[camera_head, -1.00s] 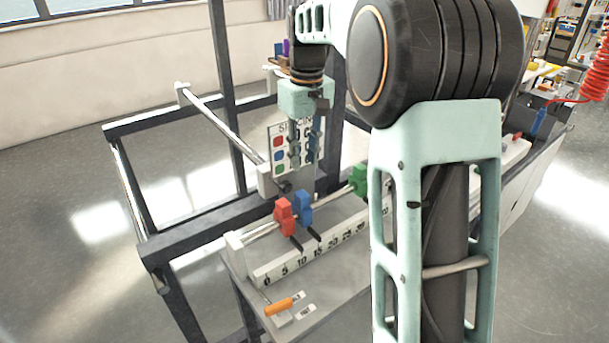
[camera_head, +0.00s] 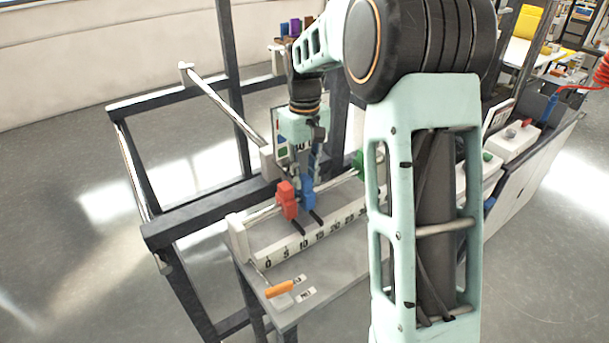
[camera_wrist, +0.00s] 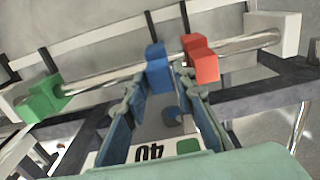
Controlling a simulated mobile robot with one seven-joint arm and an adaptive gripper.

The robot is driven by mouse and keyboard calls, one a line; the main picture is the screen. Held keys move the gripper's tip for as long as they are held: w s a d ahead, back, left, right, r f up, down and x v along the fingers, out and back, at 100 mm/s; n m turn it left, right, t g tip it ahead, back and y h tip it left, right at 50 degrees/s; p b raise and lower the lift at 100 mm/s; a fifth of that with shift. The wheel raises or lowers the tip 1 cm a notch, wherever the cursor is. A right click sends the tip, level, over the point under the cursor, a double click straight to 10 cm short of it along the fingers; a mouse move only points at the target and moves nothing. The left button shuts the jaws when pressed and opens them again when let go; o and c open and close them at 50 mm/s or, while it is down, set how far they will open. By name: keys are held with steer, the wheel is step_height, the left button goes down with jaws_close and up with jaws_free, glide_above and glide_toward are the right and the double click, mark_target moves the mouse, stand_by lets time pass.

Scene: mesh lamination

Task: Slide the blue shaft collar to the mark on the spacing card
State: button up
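The blue shaft collar (camera_head: 307,193) sits on the horizontal rod just right of the red collar (camera_head: 287,200). Its dark pointer reaches toward the scale (camera_head: 291,244), around the 15. In the wrist view the blue collar (camera_wrist: 158,68) stands just beyond my fingertips. My gripper (camera_head: 303,178) points down over it, and its fingers (camera_wrist: 165,85) look open. I cannot tell whether they touch the collar. The spacing card (camera_head: 279,140) stands behind my gripper, mostly hidden. In the wrist view the card (camera_wrist: 148,154) shows an upside-down "40" beside a green square.
A green collar (camera_head: 360,162) sits farther along the rod, partly behind my arm. The red collar (camera_wrist: 201,60) is close beside the blue one. A dark frame (camera_head: 190,220) stands left.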

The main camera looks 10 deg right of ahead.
steer(key=shift+f, duration=0.15)
steer(key=shift+c, duration=0.4)
jaws_close()
steer(key=w+d+p, duration=0.1)
steer(key=d, duration=0.2)
steer(key=w+d+p, duration=0.1)
steer(key=d, duration=0.2)
steer(key=w+d+p, duration=0.1)
steer(key=d, duration=0.2)
steer(key=shift+w+d, duration=0.1)
steer(key=shift+w, duration=0.3)
steer(key=shift+o, duration=0.4)
jaws_free()
steer(key=shift+d, duration=0.15)
